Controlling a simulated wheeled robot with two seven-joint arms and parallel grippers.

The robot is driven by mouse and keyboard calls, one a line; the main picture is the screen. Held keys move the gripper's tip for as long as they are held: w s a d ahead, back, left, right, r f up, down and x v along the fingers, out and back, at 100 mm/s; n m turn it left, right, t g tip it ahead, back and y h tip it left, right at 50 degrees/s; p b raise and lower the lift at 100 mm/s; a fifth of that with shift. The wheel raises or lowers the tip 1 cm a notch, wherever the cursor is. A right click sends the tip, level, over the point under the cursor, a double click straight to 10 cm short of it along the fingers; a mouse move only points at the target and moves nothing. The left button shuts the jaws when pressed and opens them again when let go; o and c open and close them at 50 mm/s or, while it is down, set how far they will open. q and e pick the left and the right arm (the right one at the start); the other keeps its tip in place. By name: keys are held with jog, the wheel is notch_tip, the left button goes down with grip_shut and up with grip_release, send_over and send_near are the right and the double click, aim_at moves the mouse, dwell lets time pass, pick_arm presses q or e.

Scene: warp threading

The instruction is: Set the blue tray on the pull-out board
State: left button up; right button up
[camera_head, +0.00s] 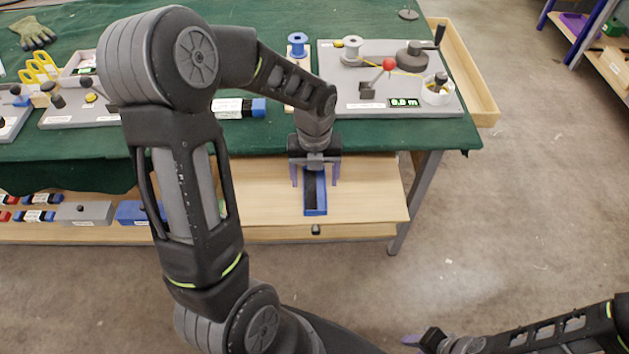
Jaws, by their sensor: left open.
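The blue tray (316,212) is a narrow blue-rimmed box with a dark inside. It lies on the light wooden pull-out board (370,192), lengthwise toward the front edge. My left gripper (315,183) points down over the tray's far part. Its two fingers are open, one on each side of the tray, with a visible gap to its long sides. The tray's far end is hidden under the gripper. My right gripper (413,340) shows only partly at the bottom edge, low and away from the board, and its opening cannot be made out.
The green-covered table (270,140) stands behind and above the board. A grey winding device (390,80) with a crank and a blue spool (297,42) stand on it. A lower shelf at left holds a blue box (130,212) and a grey box (84,213). Floor at right is clear.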

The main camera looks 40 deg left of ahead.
aim_at(314, 192)
pick_arm(q)
notch_tip(314, 192, up, 10)
jog(key=shift+f, duration=0.2)
dwell(0.8)
